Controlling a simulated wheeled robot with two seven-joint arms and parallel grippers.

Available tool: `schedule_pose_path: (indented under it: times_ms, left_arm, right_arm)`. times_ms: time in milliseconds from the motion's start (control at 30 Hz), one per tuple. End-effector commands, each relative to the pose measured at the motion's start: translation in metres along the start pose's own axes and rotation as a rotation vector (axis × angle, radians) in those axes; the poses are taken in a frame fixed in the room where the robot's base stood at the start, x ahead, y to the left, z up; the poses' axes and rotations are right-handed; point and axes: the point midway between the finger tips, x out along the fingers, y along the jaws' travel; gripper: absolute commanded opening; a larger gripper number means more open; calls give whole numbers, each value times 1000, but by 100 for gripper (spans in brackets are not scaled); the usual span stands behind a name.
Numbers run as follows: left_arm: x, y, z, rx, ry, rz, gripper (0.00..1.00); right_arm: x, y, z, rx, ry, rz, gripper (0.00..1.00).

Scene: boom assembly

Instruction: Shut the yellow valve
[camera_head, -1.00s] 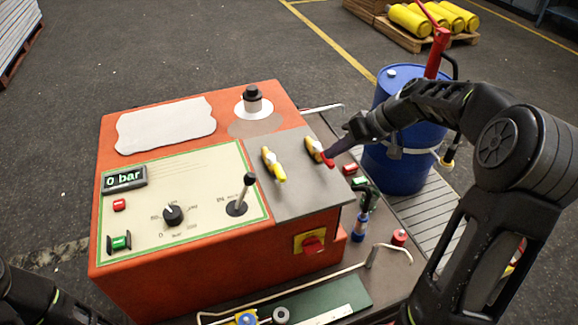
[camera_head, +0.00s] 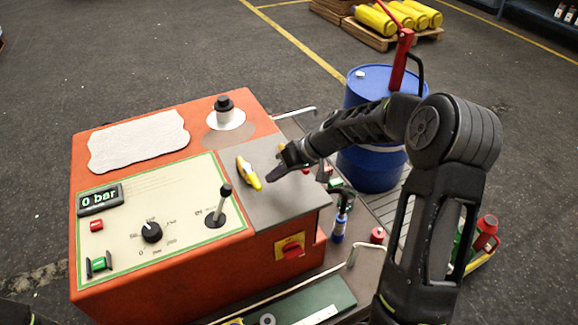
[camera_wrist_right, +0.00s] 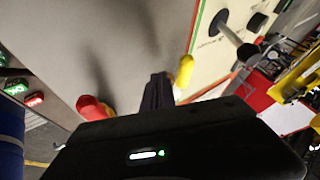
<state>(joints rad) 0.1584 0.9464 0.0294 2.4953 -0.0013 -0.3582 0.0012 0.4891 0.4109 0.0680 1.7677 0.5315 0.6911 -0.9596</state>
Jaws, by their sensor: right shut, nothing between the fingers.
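The yellow valve (camera_head: 249,173) is a small lever handle on the grey plate (camera_head: 290,204) at the right of the orange machine's top. It lies slanted, its near end pointing down and right. My right gripper (camera_head: 273,174) is shut and empty, just right of the handle's near end; I cannot tell whether it touches. In the right wrist view its fingers (camera_wrist_right: 157,92) stand between the yellow handle (camera_wrist_right: 185,70) and a red handle (camera_wrist_right: 92,107). In the head view the red valve is mostly hidden behind my gripper. My left gripper is out of view.
A black-knobbed lever (camera_head: 218,208) rises left of the yellow valve. A gauge (camera_head: 99,199) reads 0 bar. A blue drum (camera_head: 372,170) stands behind my right arm. A red switch (camera_head: 291,250) sits on the machine's front. A bent rod and loose tools lie around.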

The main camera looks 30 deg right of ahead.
Motion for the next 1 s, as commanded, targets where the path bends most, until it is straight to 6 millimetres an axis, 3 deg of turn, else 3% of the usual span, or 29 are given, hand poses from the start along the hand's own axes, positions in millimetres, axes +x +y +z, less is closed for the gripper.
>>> schedule_pose_path:
  times_ms: [133, 1000]
  left_arm:
    - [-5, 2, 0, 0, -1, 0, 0]
    - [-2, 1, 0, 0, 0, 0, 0]
  right_arm:
    - [4, -12, -1, 0, -1, 0, 0]
    - [14, -28, -4, 27, 15, 16, 0]
